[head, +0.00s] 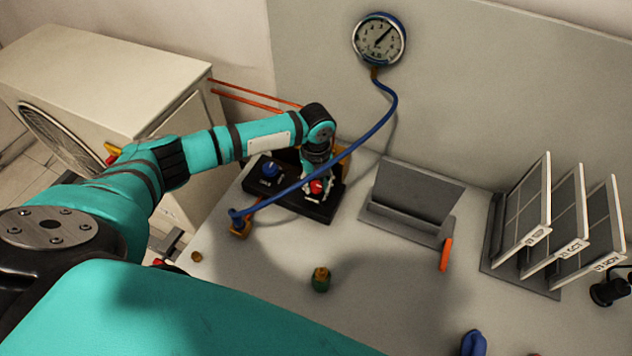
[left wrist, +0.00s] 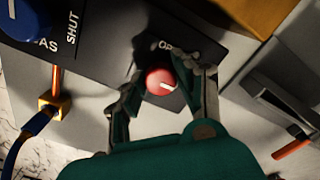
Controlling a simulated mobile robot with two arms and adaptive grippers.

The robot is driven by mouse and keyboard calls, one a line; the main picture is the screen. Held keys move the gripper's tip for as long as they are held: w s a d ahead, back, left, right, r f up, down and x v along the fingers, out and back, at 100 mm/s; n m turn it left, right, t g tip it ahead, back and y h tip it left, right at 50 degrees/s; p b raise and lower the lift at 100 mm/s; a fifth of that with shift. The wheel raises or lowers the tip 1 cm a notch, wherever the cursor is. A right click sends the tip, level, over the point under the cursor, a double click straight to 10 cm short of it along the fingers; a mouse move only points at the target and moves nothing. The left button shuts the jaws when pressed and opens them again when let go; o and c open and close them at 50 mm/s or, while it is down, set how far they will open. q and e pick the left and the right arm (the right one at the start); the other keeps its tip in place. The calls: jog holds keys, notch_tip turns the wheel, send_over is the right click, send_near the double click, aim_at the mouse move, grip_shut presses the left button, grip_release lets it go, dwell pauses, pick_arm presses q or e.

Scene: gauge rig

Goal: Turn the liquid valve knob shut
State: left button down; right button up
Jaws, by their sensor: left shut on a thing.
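The red knob (head: 316,187) sits on the dark manifold block (head: 322,212) on the bench. In the left wrist view the red knob (left wrist: 161,82) carries a short white mark that points to the right and slightly down. A partly hidden label starting "OP" is printed beside it. My left gripper (head: 318,178) is over the block, with its fingers (left wrist: 158,78) on either side of the red knob, shut on it. The blue knob (head: 270,170) stands to the left on the same block, with "SHUT" printed near it in the wrist view. My right gripper is not in view.
A blue hose (head: 350,150) runs from the gauge (head: 379,41) across my left wrist to a brass fitting (head: 240,228). A grey stand (head: 405,215) and a rack of panels (head: 545,235) are to the right.

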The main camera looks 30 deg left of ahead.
aim_at(316, 184)
pick_arm(q)
jog(key=shift+w+r, duration=0.1)
jog(key=c, duration=0.9)
grip_release()
jog(key=shift+c, duration=0.2)
notch_tip(316, 184, up, 12)
